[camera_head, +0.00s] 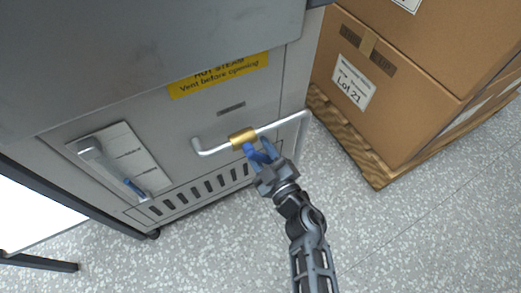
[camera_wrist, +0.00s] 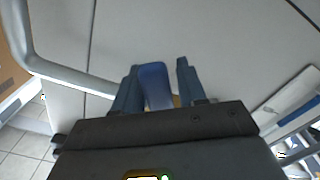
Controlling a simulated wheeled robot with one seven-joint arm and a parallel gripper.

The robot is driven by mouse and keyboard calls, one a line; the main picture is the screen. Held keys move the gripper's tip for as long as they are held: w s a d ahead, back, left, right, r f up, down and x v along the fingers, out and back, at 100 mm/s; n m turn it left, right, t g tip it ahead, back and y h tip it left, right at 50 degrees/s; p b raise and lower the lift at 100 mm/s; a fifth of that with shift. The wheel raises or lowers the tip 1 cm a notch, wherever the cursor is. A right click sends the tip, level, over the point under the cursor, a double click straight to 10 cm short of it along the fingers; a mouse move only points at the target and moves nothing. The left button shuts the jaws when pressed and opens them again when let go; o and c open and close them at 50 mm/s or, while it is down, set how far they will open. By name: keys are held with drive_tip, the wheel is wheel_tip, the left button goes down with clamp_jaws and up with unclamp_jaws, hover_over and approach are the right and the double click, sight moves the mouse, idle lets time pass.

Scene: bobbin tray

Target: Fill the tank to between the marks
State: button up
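A brass valve (camera_head: 243,138) sits on a pale pipe (camera_head: 215,151) across the front of a grey steam cabinet (camera_head: 130,100). My gripper (camera_head: 260,153) is at the valve. In the wrist view, a blue lever (camera_wrist: 154,85) stands between the two fingers of my gripper (camera_wrist: 156,82). The left finger is close beside it, and a gap shows on the right, so the gripper looks open around it. A slanted sight gauge (camera_head: 112,165) on a white marked plate is at the cabinet's left, with blue near its lower end. The exact level against the marks is too small to tell.
A yellow label (camera_head: 219,75) warns of hot steam. Vent slots (camera_head: 205,188) run below the pipe. Cardboard boxes (camera_head: 395,90) on a wooden pallet (camera_head: 350,140) stand close at the right. A dark-framed table or stand is at the lower left. The speckled floor (camera_head: 400,240) in front is clear.

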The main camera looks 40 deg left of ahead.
clamp_jaws()
drive_tip(key=shift+s, duration=0.1)
idle(0.4)
drive_tip(key=shift+s+a+f+m+p, duration=0.2)
drive_tip(key=shift+s+m+p, duration=0.3)
drive_tip(key=shift+m+p, duration=0.5)
drive_tip(key=shift+s+a+f+m+p, duration=0.2)
drive_tip(key=shift+s+m+p, duration=0.4)
drive_tip(key=shift+m, duration=0.75)
drive_tip(key=shift+s+a+f+m+p, duration=0.1)
drive_tip(key=shift+s+a+m+p, duration=0.25)
drive_tip(key=shift+m+p, duration=0.7)
drive_tip(key=shift+s+d, duration=0.1)
drive_tip(key=shift+o, duration=1)
unclamp_jaws()
drive_tip(key=p+v, duration=0.3)
drive_tip(key=v, duration=0.4)
drive_tip(key=shift+d, duration=0.4)
